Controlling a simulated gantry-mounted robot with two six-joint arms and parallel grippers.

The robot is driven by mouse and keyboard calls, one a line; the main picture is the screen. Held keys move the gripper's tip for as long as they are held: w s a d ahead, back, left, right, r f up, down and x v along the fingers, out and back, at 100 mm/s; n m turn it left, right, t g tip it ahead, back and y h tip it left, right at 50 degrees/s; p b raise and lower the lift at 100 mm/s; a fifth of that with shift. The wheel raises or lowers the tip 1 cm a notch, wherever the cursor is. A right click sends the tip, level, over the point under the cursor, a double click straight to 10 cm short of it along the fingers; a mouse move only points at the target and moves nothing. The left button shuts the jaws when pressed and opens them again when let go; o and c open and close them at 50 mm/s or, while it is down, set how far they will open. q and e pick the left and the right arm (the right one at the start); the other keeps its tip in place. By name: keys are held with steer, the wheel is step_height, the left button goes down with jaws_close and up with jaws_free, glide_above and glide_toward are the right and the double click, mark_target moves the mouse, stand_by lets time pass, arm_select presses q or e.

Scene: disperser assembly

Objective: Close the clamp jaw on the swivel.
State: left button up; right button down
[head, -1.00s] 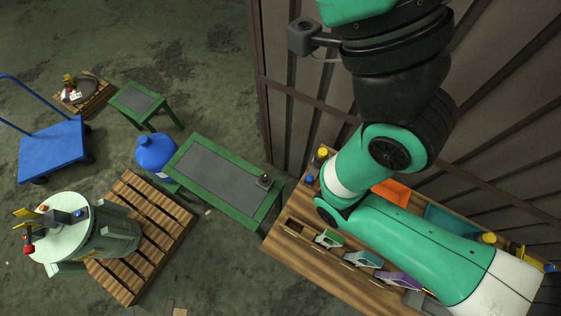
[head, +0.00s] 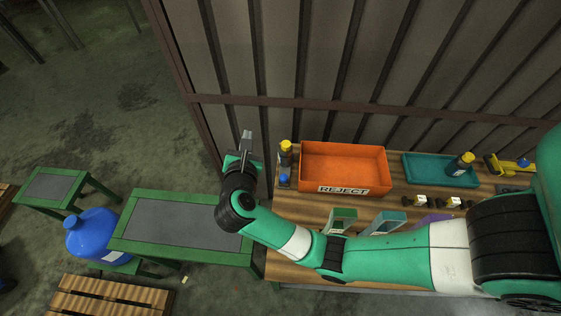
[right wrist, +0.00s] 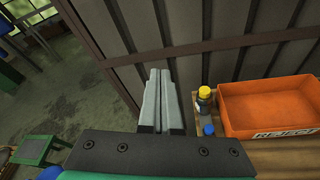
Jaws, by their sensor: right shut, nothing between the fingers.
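My right gripper (head: 246,137) points up and away beside the left end of the wooden bench, above the floor-to-wall edge in the head view. Its two grey fingers, also in the right wrist view (right wrist: 160,74), are together with nothing between them. I cannot clearly identify the clamp jaw or the swivel in either current view. A green table with a grey top (head: 180,220) stands left of my right arm, and the arm covers its right end. My left gripper is not in view.
The wooden bench (head: 297,208) holds an orange REJECT bin (head: 345,168), a teal tray (head: 428,170), a yellow-capped bottle (head: 286,154) and a yellow tool (head: 507,166). A ribbed wall stands behind. A blue jug (head: 92,235) and a pallet (head: 105,299) are at the left.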

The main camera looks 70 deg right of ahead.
step_height(320, 180, down, 13)
steer(key=s+a+g+y+b, duration=0.2)
steer(key=s+b, duration=0.1)
steer(key=g+y+b, duration=0.3)
steer(key=b, duration=0.2)
glide_toward(283, 183)
steer(key=shift+n, duration=0.3)
step_height(283, 183, down, 5)
steer(key=shift+s, duration=0.15)
steer(key=d, duration=0.2)
steer(key=shift+d+r, duration=0.2)
steer(key=shift+d, duration=0.15)
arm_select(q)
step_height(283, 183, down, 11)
arm_select(e)
steer(key=shift+w+d, duration=0.3)
steer(key=shift+d, duration=0.25)
